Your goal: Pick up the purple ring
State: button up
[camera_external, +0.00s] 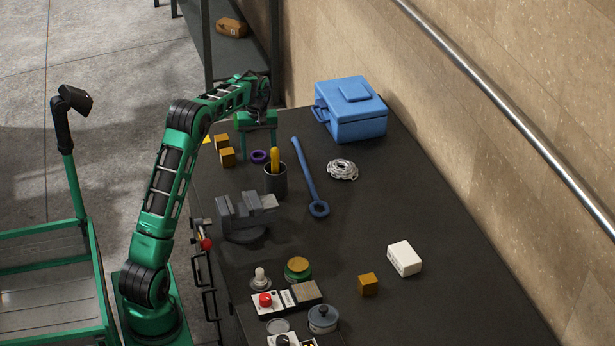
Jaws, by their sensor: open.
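The purple ring (259,157) lies flat on the dark workbench (400,205), near its far left part. My gripper (258,152) points down over the ring. Its two green fingers are spread apart, one on the left and one on the right of the ring in this view. The ring shows between the fingers and nothing is held. I cannot tell exactly how high the fingertips are above the bench.
Wooden blocks (227,156) sit just left of the ring. A dark cup (276,181) with a yellow-handled tool stands close in front. A blue wrench (309,175), a rope coil (342,170) and a blue toolbox (352,118) are to the right. A vise (241,212) stands nearer.

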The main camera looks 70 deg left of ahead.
jog(key=c, duration=1.1)
jog(key=shift+r, duration=0.15)
